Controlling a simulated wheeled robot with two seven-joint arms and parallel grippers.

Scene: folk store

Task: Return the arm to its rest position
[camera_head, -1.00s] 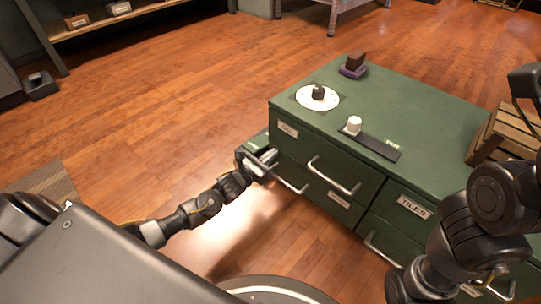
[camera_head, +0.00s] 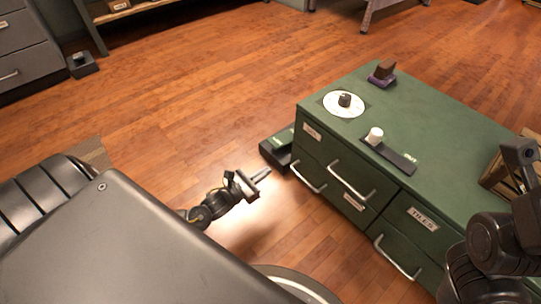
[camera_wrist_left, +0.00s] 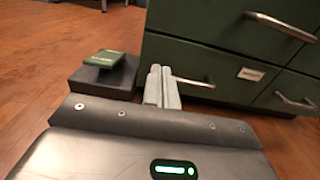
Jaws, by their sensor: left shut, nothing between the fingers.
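My left gripper (camera_head: 262,177) is at the lower middle of the head view, over the wooden floor, to the left of the green cabinet's front. Its fingers are together and empty, also in the left wrist view (camera_wrist_left: 161,84). It is apart from the drawer handles as the head view shows it. My right arm (camera_head: 492,245) is at the lower right of the head view, beside the cabinet; its gripper fingers do not show.
The green cabinet (camera_head: 440,130) has a white disc (camera_head: 333,108), a white knob (camera_head: 375,135) and a purple-based block (camera_head: 382,78) on top. A low dark box with a green top (camera_head: 285,137) stands by its left end. A wooden crate (camera_head: 497,180) is at right. Floor at left is open.

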